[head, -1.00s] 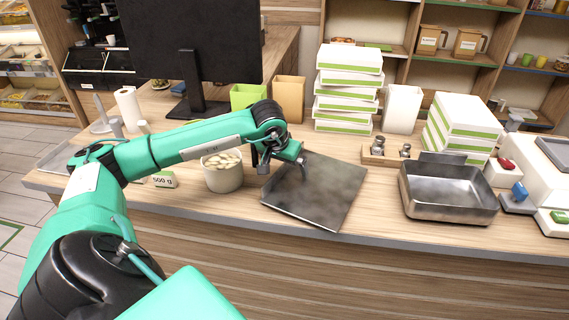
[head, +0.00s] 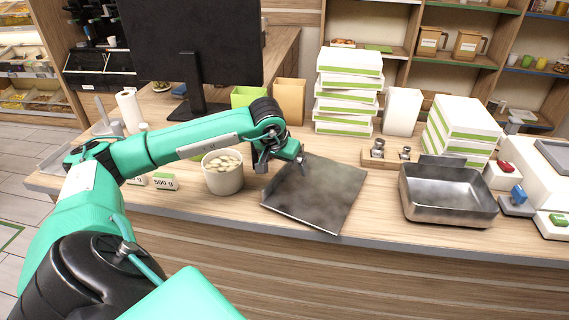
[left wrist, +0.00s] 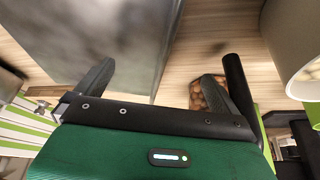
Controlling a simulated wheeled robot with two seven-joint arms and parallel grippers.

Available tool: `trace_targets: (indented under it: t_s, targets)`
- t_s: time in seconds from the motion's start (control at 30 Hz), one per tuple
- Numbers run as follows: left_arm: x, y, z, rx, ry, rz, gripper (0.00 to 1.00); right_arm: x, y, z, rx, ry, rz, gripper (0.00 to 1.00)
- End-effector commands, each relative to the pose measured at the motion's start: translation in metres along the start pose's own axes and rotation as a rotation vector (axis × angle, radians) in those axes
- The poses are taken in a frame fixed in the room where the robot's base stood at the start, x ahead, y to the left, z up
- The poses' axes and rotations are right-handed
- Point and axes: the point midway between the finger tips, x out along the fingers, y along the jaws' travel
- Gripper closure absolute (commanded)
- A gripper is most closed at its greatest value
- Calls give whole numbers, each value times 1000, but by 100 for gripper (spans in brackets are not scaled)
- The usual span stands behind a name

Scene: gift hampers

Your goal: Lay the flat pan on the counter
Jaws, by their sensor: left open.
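The flat pan (head: 318,198) is a dark grey metal sheet lying on the counter (head: 400,225), set askew, with its near corner at about the front edge. My left gripper (head: 281,168) is open at the pan's left and far side. My right gripper is not in view.
A white tub of pale pieces (head: 223,180) stands just left of the pan. A deep metal pan (head: 450,208) sits to the right, near a wooden block with weights (head: 378,152). Stacked white boxes (head: 347,95) and a monitor (head: 190,45) stand behind.

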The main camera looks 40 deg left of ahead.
Motion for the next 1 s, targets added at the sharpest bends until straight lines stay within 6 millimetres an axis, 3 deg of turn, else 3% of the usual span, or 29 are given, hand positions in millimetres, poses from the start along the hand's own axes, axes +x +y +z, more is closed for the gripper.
trace_targets:
  t_s: [1.0]
  targets:
    - [-52, 0, 0, 1, 1, -1, 0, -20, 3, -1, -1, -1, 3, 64]
